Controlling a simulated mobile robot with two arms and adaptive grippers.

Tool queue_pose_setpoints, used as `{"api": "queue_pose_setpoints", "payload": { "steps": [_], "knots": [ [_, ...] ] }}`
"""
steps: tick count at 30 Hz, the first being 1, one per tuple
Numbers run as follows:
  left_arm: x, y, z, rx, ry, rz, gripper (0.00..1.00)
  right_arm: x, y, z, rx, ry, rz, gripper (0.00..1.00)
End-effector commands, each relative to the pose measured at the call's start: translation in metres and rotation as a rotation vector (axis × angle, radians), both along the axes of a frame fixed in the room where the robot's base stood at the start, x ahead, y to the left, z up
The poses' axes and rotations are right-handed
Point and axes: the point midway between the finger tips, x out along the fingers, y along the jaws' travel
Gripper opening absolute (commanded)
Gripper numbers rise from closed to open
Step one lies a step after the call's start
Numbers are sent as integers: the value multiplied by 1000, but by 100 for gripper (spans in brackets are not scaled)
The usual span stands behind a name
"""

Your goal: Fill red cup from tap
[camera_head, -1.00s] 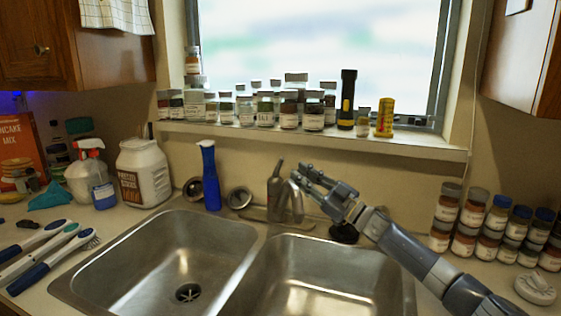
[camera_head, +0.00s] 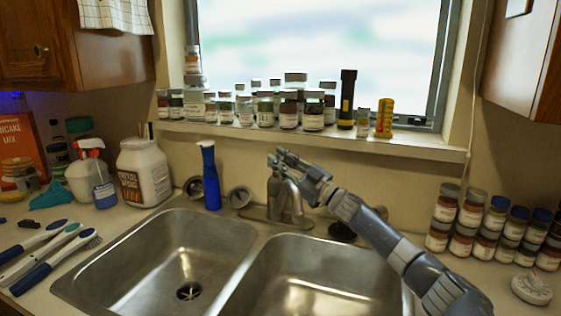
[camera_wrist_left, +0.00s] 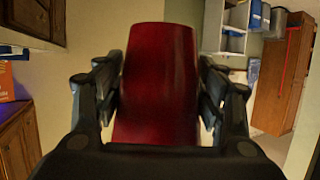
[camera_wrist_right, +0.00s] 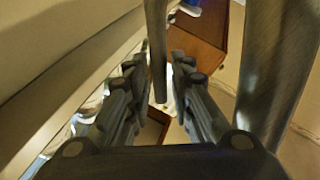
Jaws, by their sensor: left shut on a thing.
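The red cup (camera_wrist_left: 160,80) fills the middle of the left wrist view. My left gripper (camera_wrist_left: 160,90) is shut on it, with a finger along each side. The cup and left gripper are outside the head view. The tap (camera_head: 283,198) stands behind the sink between the two basins. My right gripper (camera_head: 275,158) is at the top of the tap and hides part of it. In the right wrist view, my right gripper's fingers are apart, with a thin metal lever (camera_wrist_right: 158,60) between them. Gaps show beside the lever, and I cannot tell whether either finger touches it.
The left basin (camera_head: 165,260) is empty. A blue bottle (camera_head: 209,178) stands left of the tap. Jars and a black flashlight (camera_head: 347,100) line the sill above. Stacked jars (camera_head: 465,222) stand on the right counter; brushes (camera_head: 50,260) lie on the left.

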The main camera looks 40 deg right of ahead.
Motion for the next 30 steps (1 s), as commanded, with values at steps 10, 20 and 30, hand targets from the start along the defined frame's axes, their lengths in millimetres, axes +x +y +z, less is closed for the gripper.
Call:
{"api": "queue_pose_setpoints", "payload": {
  "steps": [10,20,30],
  "knots": [
    [0,0,0,0,0,0,56,0,0,0,0,0,0,0],
    [0,0,11,0,0,0,56,1,0,4,5,16,0,0],
    [0,0,56,0,0,0,56,3,-1,12,43,111,0,0]
  ]
}}
